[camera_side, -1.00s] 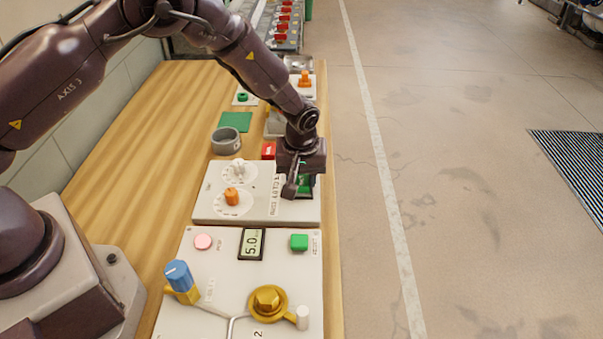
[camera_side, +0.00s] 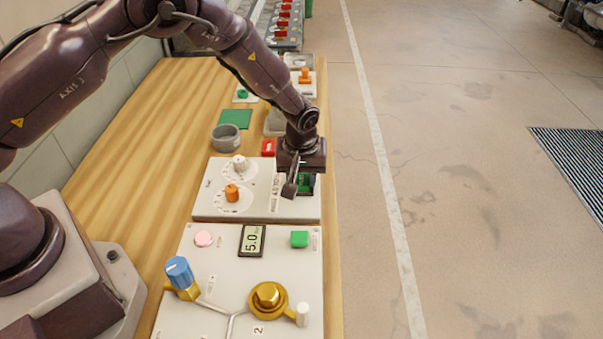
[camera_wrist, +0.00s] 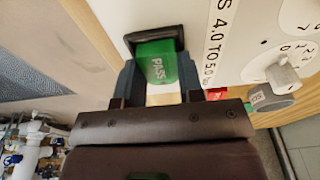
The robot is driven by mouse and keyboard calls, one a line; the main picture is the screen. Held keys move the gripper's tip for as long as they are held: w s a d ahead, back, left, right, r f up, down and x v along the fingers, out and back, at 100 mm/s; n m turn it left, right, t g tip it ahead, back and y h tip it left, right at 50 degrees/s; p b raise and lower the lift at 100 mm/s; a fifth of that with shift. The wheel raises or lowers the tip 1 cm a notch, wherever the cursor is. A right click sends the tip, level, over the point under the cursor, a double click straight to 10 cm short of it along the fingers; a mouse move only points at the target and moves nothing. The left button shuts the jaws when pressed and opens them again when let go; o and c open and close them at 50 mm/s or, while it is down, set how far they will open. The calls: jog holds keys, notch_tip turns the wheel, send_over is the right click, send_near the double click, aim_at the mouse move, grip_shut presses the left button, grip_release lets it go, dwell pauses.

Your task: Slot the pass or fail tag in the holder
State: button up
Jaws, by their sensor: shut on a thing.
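The green tag marked PASS (camera_wrist: 158,68) is between my gripper's fingers (camera_wrist: 160,82) in the wrist view. A pale strip of it shows nearer the palm. Its far end is at the black-framed holder (camera_wrist: 154,33) on the white panel and looks to be inside the frame; how deep it sits I cannot tell. In the side view my gripper (camera_side: 298,186) is low over the panel's right end, with green showing beside the finger. A red block or tag (camera_side: 268,148) is just behind the panel; red also shows beside my gripper in the wrist view (camera_wrist: 216,94).
The white panel (camera_side: 210,205) carries an orange knob (camera_side: 232,193) and a white knob (camera_side: 239,163). A grey ring-shaped cup (camera_side: 226,138) and a green mat (camera_side: 236,119) are behind it. A second panel with a display (camera_side: 251,241) is in front. The bench edge is close on the right.

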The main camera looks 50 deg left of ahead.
jog(key=shift+f, duration=0.35)
dwell(0.3)
jog(key=o, duration=0.8)
jog(key=shift+r, duration=0.35)
jog(key=shift+o, duration=0.9)
jog(key=shift+r, duration=3.8)
